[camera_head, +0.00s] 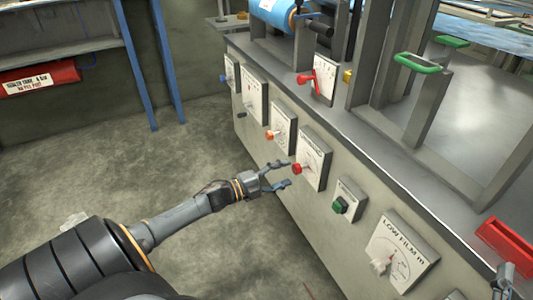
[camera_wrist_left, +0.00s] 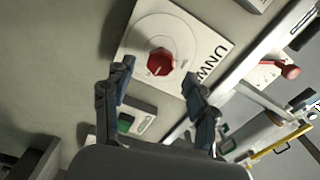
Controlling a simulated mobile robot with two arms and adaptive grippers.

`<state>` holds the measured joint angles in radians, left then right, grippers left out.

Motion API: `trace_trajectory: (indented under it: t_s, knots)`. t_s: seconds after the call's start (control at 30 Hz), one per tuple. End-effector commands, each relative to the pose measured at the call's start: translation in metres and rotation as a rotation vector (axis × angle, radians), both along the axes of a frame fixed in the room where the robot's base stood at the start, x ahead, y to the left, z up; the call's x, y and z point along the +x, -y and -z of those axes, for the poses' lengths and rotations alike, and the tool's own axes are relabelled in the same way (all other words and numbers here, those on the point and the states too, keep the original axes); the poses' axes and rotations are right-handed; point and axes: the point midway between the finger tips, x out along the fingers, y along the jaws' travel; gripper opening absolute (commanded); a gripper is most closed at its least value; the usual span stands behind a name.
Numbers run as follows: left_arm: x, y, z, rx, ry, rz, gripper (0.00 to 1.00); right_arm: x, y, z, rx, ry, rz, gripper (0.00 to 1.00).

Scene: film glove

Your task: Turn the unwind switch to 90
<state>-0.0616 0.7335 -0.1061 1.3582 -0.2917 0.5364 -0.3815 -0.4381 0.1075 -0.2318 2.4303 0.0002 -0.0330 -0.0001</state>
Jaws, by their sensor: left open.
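The unwind switch is a red knob (camera_head: 297,169) on a white dial plate (camera_head: 316,158) on the slanted front of the grey machine. In the left wrist view the red knob (camera_wrist_left: 160,62) sits in a round dial, with lettering starting "UNW" beside it. My left gripper (camera_head: 284,174) is open and empty, just in front of the knob. In the left wrist view its two blue-tipped fingers (camera_wrist_left: 158,80) are spread, one to each side below the knob, seemingly not touching it. A small grey part at the lower right edge may be my right gripper; its fingers are not clear.
A green switch (camera_head: 339,206) and the white-knobbed "low film" dial (camera_head: 402,254) lie to the right on the same front. An orange-knobbed dial (camera_head: 284,127) lies to the left. A red lever (camera_head: 307,79) stands above.

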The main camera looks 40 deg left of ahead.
Motion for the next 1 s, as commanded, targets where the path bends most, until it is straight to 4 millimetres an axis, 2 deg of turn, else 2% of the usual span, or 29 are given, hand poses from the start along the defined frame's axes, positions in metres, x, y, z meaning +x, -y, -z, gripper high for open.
trace_trajectory:
  t_s: [0.03, 0.2, 0.4, 1.0]
  knots:
    - [-0.012, -0.004, 0.001, 0.001, -0.003, 0.002, 0.58, 0.0, 0.0, 0.0, 0.0, 0.0, 0.0, 0.4]
    - [-0.041, -0.016, 0.001, 0.0, -0.004, 0.002, 0.58, 0.0, 0.0, 0.0, 0.0, 0.001, -0.001, 0.4]
    - [-0.061, -0.024, 0.0, 0.001, 0.0, 0.002, 0.58, 0.0, 0.0, 0.0, 0.0, 0.001, -0.001, 0.4]
    - [-0.064, -0.026, 0.0, 0.001, 0.001, 0.002, 0.58, 0.0, 0.0, 0.0, 0.0, 0.001, 0.0, 0.4]
